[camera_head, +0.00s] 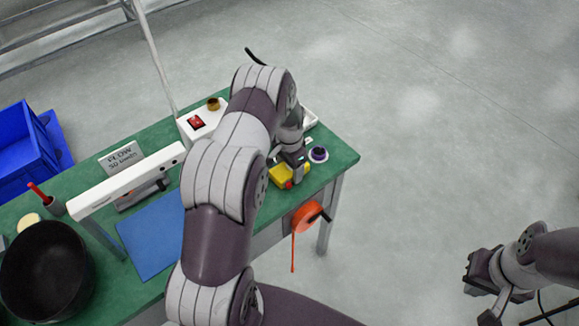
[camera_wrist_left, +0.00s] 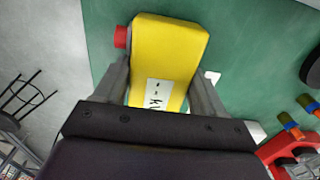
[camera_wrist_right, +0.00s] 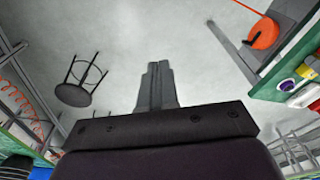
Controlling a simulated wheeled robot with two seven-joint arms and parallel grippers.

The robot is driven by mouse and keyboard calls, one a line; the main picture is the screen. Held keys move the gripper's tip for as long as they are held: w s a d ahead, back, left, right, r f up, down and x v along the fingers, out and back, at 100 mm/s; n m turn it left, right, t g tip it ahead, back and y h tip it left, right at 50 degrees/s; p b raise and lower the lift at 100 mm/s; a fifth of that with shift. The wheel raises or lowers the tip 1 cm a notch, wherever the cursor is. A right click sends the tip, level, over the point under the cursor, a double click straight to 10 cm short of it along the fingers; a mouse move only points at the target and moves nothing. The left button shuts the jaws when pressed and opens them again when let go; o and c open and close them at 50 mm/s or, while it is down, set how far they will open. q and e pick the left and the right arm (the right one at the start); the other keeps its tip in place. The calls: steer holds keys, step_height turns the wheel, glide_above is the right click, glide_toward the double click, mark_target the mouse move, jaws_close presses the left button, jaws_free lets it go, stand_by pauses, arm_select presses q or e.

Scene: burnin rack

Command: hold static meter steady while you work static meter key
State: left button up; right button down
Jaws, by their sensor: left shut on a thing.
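The static meter is a yellow box (camera_head: 285,174) near the right end of the green bench. My left gripper (camera_head: 294,165) is around it, and the arm hides part of that area in the head view. In the left wrist view the yellow static meter (camera_wrist_left: 168,60) sits between the two fingers of my left gripper (camera_wrist_left: 166,85), with its kV display facing the camera. The red static meter key (camera_wrist_left: 121,37) sticks out of its left side. My right gripper (camera_wrist_right: 157,85) is far from the meter, off the bench; its fingers are together and nothing shows between them.
A purple-and-white round item (camera_head: 319,154) lies close to the meter. An orange reel (camera_head: 305,217) hangs at the bench's front edge. A black bowl (camera_head: 45,270), a blue mat (camera_head: 150,237) and a white bar (camera_head: 125,180) occupy the bench's left. Open floor surrounds my right gripper.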

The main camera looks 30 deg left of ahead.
mark_target(297, 197)
steer(key=w+a+f+m+t+y, duration=0.1)
steer(key=w+a+f+t, duration=0.1)
steer(key=w+a+f, duration=0.4)
steer(key=w+a+f+m+t+y, duration=0.1)
steer(key=w+a+m+t, duration=0.1)
steer(key=w+a, duration=0.45)
steer(key=w+a+f+m+t, duration=0.15)
steer(key=w+a+f, duration=0.25)
steer(key=a, duration=0.4)
steer(key=s+a+f+m+t+y, duration=0.1)
steer(key=s+a+f+t+y, duration=0.1)
steer(key=a, duration=0.4)
steer(key=s+a+f+m+t+y, duration=0.1)
steer(key=s+a+f+t+y, duration=0.1)
steer(key=s+a+f+t, duration=0.3)
step_height(297, 197, down, 2)
steer(key=shift+s+a+f+m, duration=0.15)
steer(key=shift+s+a+m, duration=0.2)
steer(key=shift+a, duration=0.85)
steer(key=shift+w+a, duration=0.1)
steer(key=shift+a, duration=0.05)
steer(key=shift+w+a, duration=0.55)
steer(key=shift+a, duration=0.75)
steer(key=shift+w+a, duration=0.55)
steer(key=shift+a, duration=0.8)
steer(key=shift+w+a, duration=0.55)
steer(key=shift+a, duration=0.75)
